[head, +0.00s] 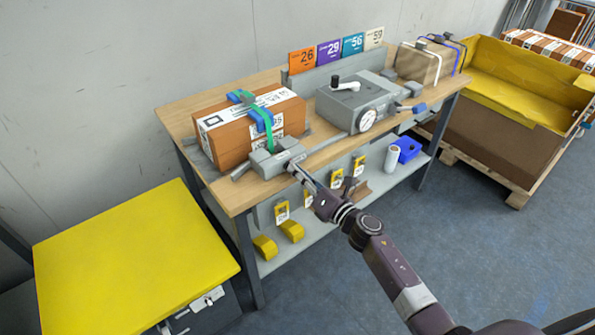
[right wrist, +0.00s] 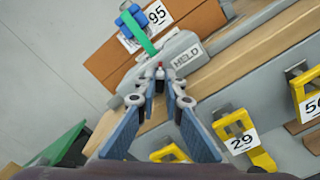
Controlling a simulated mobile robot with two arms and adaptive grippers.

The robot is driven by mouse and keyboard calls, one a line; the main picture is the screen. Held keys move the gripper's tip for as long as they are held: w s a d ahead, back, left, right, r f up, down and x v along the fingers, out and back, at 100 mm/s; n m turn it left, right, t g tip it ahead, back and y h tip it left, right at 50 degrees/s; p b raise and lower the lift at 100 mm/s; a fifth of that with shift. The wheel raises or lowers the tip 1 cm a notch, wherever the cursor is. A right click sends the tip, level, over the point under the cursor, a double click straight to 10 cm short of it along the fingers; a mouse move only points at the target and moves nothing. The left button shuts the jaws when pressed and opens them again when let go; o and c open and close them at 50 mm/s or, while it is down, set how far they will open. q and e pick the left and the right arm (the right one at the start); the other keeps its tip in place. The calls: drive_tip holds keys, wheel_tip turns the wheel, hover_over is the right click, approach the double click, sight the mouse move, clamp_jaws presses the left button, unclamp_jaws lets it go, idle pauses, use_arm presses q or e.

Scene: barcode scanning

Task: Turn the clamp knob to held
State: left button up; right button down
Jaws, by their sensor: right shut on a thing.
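The grey clamp (head: 268,163) sits at the front edge of the bench before an orange-brown box (head: 225,145) marked 95. In the right wrist view the clamp's grey body carries a HELD label (right wrist: 187,57). My right gripper (head: 292,164) reaches the clamp's front face. Its fingertips also show in the right wrist view (right wrist: 159,82), closed on the small clamp knob (right wrist: 160,71). Only a small pale and red part of the knob shows between the fingertips, so its turn angle is unclear. My left gripper is not in view.
A green strap (head: 267,127) with blue parts crosses the box. A grey device with a dial gauge (head: 367,119) stands right of the clamp. Yellow numbered tools (head: 282,211) hang below the bench edge. A yellow-topped unit (head: 130,265) stands at front left.

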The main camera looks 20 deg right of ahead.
drive_tip(key=m, duration=0.3)
drive_tip(key=m+p, duration=0.1)
drive_tip(key=m, duration=0.6)
drive_tip(key=shift+d+f, duration=0.1)
drive_tip(key=shift+f, duration=0.2)
drive_tip(key=shift+p, duration=0.3)
drive_tip(key=c, duration=2)
unclamp_jaws()
drive_tip(key=shift+c, duration=0.2)
drive_tip(key=v, duration=0.8)
